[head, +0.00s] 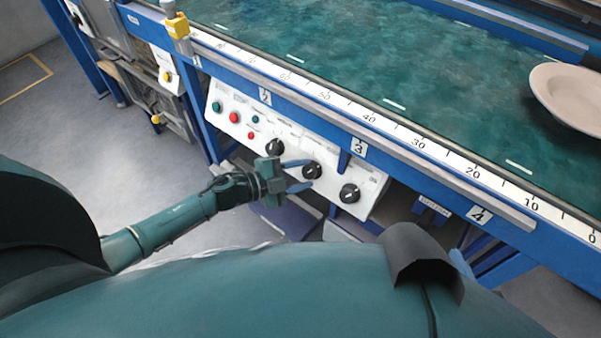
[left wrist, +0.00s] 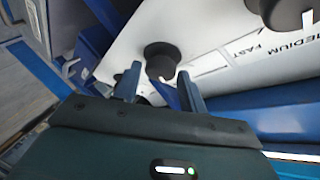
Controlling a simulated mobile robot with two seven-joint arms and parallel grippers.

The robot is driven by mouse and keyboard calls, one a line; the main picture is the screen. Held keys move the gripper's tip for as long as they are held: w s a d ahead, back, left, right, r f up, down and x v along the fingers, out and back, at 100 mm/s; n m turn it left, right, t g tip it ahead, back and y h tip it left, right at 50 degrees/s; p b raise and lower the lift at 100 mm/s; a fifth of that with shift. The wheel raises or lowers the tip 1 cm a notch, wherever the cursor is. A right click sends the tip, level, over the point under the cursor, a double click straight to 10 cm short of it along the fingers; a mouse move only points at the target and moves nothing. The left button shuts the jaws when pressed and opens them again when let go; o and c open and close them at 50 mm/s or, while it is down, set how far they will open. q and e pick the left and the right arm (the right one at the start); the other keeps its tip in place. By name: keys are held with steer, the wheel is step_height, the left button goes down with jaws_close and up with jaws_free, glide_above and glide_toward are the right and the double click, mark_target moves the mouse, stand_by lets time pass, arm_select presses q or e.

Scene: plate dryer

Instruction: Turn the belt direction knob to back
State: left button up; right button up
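A white control panel (head: 237,126) on the blue machine frame carries three black knobs in a row: an upper-left knob (head: 274,147), a middle knob (head: 312,170) and a lower-right knob (head: 349,193). Their labels are too small to read in the head view. My left gripper (head: 299,175) is open, its two blue fingers pointing at the middle knob. In the left wrist view a black knob (left wrist: 162,58) with a white mark lies just beyond and between the open fingertips (left wrist: 159,80). I cannot tell whether they touch it. My right gripper is not in view.
A second knob (left wrist: 286,12) beside the words MEDIUM and FAST shows in the left wrist view. Green and red buttons (head: 234,117) sit left on the panel. Above runs the green belt (head: 330,60) with a numbered scale and a pale plate (head: 570,95).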

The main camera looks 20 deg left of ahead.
arm_select(q)
steer(key=shift+o, duration=1.3)
steer(key=p+v, duration=0.1)
steer(key=v, duration=1.2)
steer(key=shift+p, duration=0.3)
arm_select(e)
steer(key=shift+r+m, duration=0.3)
